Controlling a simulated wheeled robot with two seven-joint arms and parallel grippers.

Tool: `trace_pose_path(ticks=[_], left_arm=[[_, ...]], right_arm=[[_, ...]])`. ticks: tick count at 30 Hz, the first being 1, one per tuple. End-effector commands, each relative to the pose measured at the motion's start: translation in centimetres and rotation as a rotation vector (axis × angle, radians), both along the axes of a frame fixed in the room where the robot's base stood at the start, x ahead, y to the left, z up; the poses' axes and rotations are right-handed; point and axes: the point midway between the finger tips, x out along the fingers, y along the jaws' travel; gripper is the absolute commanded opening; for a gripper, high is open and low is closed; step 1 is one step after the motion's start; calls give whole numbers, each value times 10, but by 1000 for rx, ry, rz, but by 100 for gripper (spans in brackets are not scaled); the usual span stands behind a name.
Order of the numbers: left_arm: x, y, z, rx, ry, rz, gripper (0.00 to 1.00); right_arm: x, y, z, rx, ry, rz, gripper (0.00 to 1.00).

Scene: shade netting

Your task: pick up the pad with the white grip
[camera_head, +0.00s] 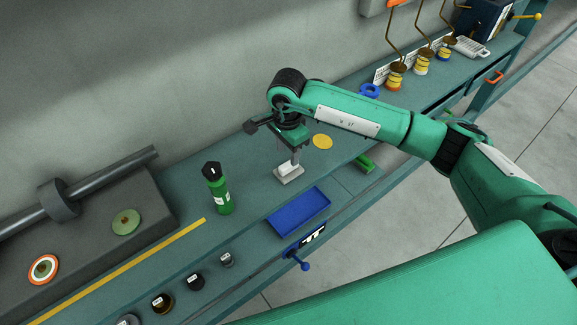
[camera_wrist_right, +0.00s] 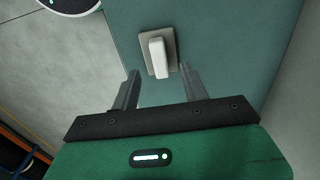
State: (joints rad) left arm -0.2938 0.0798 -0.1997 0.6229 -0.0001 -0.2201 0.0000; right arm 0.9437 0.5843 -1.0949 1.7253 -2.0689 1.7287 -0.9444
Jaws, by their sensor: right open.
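The pad with the white grip (camera_head: 289,173) is a small flat grey-beige plate with a white block handle. It lies on the teal bench, left of the middle of the right arm. My right gripper (camera_head: 294,157) is open above the pad and points down at it. In the right wrist view the pad (camera_wrist_right: 151,70) lies ahead of the open fingers (camera_wrist_right: 159,76), with its white grip roughly lined up with the gap between them. I cannot tell whether the fingers touch the grip. My left gripper is not in view.
A blue tray (camera_head: 298,211) lies just in front of the pad. A green bottle (camera_head: 219,189) stands to its left and a yellow disc (camera_head: 322,142) lies to its right. Several small dark jars (camera_head: 195,281) line the front edge. The grey wall (camera_head: 200,70) rises behind.

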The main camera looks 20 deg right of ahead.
Motion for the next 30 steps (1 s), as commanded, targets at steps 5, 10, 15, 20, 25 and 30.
trace_pose_path(ticks=[5,10,15,20,25,30], left_arm=[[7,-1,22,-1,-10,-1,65],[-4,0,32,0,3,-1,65],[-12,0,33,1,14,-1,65],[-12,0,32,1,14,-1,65],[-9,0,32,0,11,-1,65],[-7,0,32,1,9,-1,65]], right_arm=[[-1,-2,-15,0,5,-2,45],[-1,-3,-37,0,4,-2,45],[0,-3,-47,0,2,0,45],[0,-3,-48,1,1,0,45],[0,-3,-48,0,1,0,16],[0,-3,-47,0,1,0,0]])
